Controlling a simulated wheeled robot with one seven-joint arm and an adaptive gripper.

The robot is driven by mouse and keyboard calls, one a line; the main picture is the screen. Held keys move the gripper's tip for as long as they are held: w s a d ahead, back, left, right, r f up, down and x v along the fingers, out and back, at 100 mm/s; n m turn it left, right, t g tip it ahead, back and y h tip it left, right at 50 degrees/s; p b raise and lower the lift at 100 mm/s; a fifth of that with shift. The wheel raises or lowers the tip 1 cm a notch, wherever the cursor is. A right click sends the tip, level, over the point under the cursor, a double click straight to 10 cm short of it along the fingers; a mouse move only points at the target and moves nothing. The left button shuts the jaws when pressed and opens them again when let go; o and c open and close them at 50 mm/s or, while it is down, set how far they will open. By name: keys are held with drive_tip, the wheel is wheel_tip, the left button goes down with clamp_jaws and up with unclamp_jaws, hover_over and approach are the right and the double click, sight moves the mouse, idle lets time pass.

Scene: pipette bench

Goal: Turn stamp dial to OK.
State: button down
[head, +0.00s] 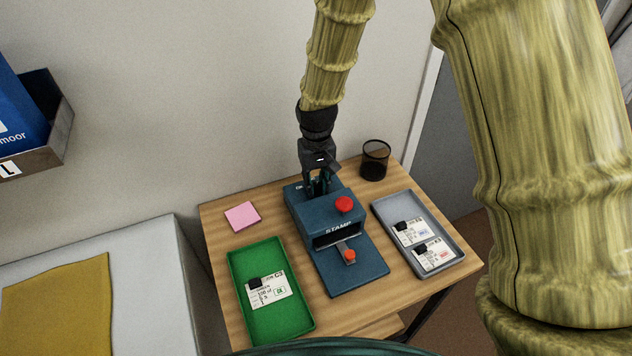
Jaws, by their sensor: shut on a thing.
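The blue stamp machine (335,277) stands in the middle of the wooden table, with "STAMP" on its front. A red button (344,204) sits on its top right, and an orange-red knob (350,256) is at the front below the slot. My gripper (319,189) points down at the back left of the machine's top and is shut on the dial there. The fingers hide the dial, so its pointer cannot be read. A few small letters show on the machine's top just left of the fingers, too small to read surely.
A green tray (239,292) with one card (268,289) lies left. A grey tray (445,226) with two cards lies right. A pink note pad (243,216) is back left, and a black mesh cup (375,160) is back right. The wall is close behind the table.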

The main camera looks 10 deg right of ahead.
sight(317, 185)
drive_tip(key=shift+n+p, duration=1.1)
drive_tip(key=shift+n, duration=1.3)
drive_tip(key=c, duration=1.5)
unclamp_jaws()
wheel_tip(317, 185, up, 12)
